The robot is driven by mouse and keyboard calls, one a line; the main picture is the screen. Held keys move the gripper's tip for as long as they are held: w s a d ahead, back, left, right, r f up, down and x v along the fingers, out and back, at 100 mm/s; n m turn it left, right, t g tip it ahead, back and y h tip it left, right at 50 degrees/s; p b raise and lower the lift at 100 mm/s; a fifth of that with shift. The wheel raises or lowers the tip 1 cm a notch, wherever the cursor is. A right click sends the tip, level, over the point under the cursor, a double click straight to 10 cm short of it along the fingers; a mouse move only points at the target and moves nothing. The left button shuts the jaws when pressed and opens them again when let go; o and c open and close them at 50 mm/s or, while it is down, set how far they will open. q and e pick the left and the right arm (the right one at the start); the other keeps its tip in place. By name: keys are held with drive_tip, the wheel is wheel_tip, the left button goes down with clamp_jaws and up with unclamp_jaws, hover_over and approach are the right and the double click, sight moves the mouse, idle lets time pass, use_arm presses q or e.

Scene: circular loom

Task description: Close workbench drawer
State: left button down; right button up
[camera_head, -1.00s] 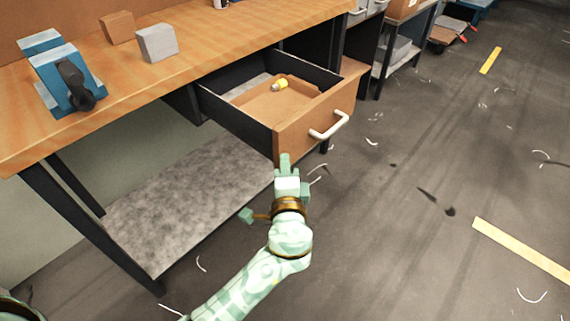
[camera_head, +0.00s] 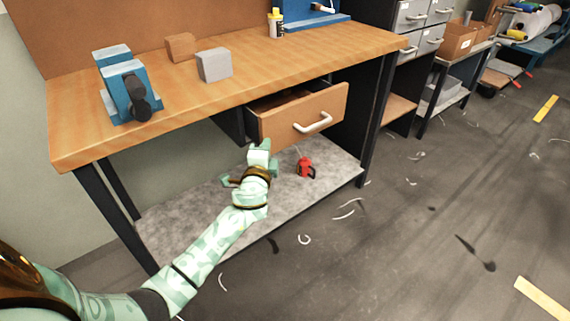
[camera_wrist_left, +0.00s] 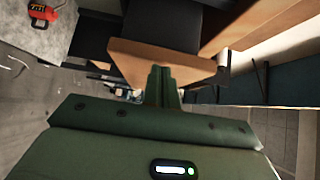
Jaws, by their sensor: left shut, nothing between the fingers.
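The workbench drawer (camera_head: 285,122) has a wooden front with a pale bar handle (camera_head: 314,124). It stands partly open, a short way out from under the workbench top (camera_head: 160,98). My left gripper (camera_head: 261,147) is shut and empty, with its fingertips at the lower left part of the drawer front. In the left wrist view the shut fingers (camera_wrist_left: 162,78) lie against or very near the drawer front (camera_wrist_left: 150,52); the exact contact is hard to tell. The drawer's inside is mostly hidden. My right gripper is not in view.
A red tool (camera_head: 305,167) sits on the grey lower shelf (camera_head: 160,222). A blue vise (camera_head: 127,88), a grey block (camera_head: 214,65) and a brown block (camera_head: 181,46) stand on the bench top. Grey drawer cabinets (camera_head: 428,35) stand to the right. The floor in front is open, with scattered shavings.

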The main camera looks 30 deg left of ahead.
sight(251, 124)
use_arm(q)
drive_tip(key=w+a, duration=0.1)
drive_tip(key=a, duration=0.4)
drive_tip(key=w+a+b, duration=0.1)
drive_tip(key=a, duration=0.1)
drive_tip(key=shift+w+a, duration=0.25)
drive_tip(key=shift+w, duration=0.1)
drive_tip(key=shift+a+r, duration=0.2)
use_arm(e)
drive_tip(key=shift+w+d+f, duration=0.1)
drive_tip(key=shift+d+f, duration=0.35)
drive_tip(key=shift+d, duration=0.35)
